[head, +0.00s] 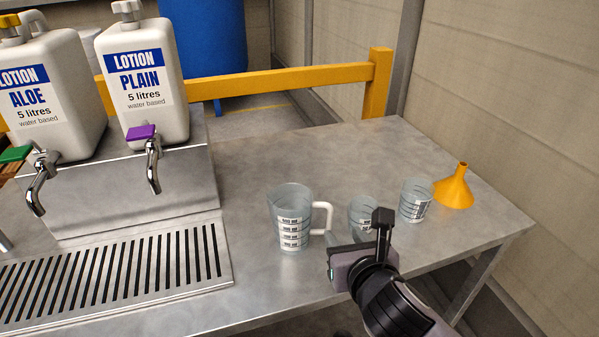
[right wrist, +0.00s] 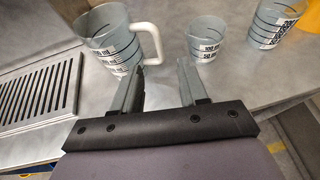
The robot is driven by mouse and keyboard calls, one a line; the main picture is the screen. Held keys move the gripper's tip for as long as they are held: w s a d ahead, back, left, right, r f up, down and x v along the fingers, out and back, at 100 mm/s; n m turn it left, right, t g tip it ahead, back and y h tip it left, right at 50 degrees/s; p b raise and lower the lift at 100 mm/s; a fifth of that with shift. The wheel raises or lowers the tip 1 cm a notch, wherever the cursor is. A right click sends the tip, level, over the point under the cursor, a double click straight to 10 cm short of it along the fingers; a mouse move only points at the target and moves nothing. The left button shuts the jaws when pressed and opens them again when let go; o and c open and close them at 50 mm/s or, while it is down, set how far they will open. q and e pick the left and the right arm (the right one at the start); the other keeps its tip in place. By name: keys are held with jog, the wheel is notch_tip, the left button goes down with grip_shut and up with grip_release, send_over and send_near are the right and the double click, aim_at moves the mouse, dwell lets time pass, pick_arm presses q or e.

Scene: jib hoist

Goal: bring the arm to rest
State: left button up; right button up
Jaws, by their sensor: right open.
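My right gripper (head: 357,247) is open and empty above the front part of the metal table, just in front of a small measuring cup (head: 362,211). In the right wrist view its two fingers (right wrist: 161,82) stand apart with bare table between them. A clear measuring jug (head: 290,222) with a white handle stands upright to its left; the jug also shows in the right wrist view (right wrist: 108,38). The small cup shows beyond the fingers there (right wrist: 206,42). My left gripper is not in view.
A second measuring cup (head: 415,203) and an orange funnel (head: 454,188) stand at the right of the table (head: 300,150). Lotion containers (head: 146,85) with taps stand at the left above a slotted drip tray (head: 110,280). A yellow rail (head: 290,80) runs behind. The table's back middle is clear.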

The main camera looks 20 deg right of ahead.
jog(key=s+d+f+m+g+y, duration=0.15)
jog(key=s+f+m+g, duration=0.45)
jog(key=s+m, duration=0.7)
jog(key=s+d+f+m+g, duration=0.2)
jog(key=s+f+m+g, duration=0.4)
jog(key=m, duration=1.3)
jog(key=w+a+f+t+y+p, duration=0.2)
jog(key=w+f+t, duration=0.3)
jog(key=f+t, duration=0.4)
jog(key=shift+a, duration=0.25)
